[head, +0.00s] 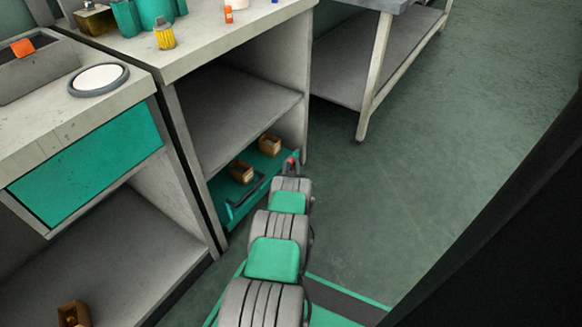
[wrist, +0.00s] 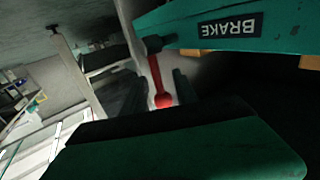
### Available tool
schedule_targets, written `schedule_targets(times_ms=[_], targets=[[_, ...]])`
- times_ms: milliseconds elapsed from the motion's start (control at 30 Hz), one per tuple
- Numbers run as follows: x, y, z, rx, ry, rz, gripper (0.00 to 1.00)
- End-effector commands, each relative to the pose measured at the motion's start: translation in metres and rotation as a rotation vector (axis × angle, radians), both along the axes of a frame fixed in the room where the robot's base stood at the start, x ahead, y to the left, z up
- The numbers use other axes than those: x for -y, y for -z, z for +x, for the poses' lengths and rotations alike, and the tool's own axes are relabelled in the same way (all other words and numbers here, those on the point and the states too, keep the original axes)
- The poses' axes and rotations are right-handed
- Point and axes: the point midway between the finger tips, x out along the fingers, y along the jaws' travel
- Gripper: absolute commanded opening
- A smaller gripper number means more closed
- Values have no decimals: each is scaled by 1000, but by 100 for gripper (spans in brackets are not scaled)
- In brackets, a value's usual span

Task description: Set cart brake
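The teal cart (head: 232,208) sits low under the bench, with a dark handle on its front. In the wrist view its teal side (wrist: 205,28) carries an upside-down BRAKE label (wrist: 226,25). A red brake lever (wrist: 157,85) with a round knob sticks out from a dark pivot at the cart's corner. Its red also shows in the head view (head: 292,161). My gripper (wrist: 158,88) has one dark finger on each side of the lever, with gaps visible, so it looks open around it. In the head view the arm hides the fingertips.
Small brown boxes (head: 240,172) sit on the cart. The bench's shelf (head: 215,115) is above it and a bench upright (head: 292,85) stands close behind. A metal table (head: 375,75) stands at the back. Green floor (head: 430,160) is clear to the right.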

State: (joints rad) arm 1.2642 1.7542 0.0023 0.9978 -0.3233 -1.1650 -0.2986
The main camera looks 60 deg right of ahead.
Motion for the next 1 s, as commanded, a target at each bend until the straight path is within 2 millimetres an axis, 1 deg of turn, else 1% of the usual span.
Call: schedule_targets(times_ms=[133, 167, 567, 1000], targets=[[0, -1, -1, 0, 1, 0, 35], [0, -1, -1, 0, 1, 0, 33], [0, -1, -1, 0, 1, 0, 1], [2, -4, 0, 3, 1, -6, 0]])
